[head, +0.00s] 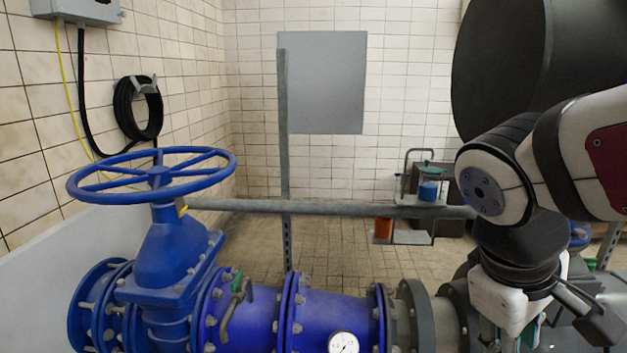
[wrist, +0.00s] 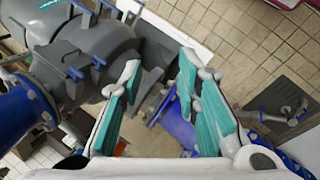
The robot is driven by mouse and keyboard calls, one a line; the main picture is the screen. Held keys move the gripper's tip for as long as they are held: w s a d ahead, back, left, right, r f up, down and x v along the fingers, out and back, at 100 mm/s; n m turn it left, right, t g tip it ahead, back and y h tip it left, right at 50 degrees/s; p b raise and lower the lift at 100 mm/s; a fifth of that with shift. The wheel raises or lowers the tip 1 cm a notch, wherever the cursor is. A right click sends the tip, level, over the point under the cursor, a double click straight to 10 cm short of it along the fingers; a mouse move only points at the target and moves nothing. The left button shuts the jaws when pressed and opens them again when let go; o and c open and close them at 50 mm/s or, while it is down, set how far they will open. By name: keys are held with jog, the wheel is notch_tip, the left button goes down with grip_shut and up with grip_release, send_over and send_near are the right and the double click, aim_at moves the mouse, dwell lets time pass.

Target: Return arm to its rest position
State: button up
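My gripper (wrist: 160,78) shows in the wrist view with its two teal-padded fingers apart and nothing between them. In the head view my arm (head: 590,150) comes in from the right edge and bends down. My gripper (head: 530,335) is at the bottom right there, beside the grey end of the pipe line, with its fingertips cut off by the frame. I cannot tell whether it touches the pipe.
A blue valve with a handwheel (head: 160,178) stands at left on the blue pipe (head: 330,305), which carries a gauge (head: 343,343). A grey rail (head: 330,207) crosses behind. A trolley (head: 412,237) holds containers. Grey pipework (wrist: 95,55) lies close left of my fingers.

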jog(key=s+a+m+y, duration=0.4)
jog(key=s+m, duration=0.1)
jog(key=s, duration=0.6)
notch_tip(320, 180, up, 13)
jog(key=t+p, duration=0.3)
jog(key=p, duration=0.9)
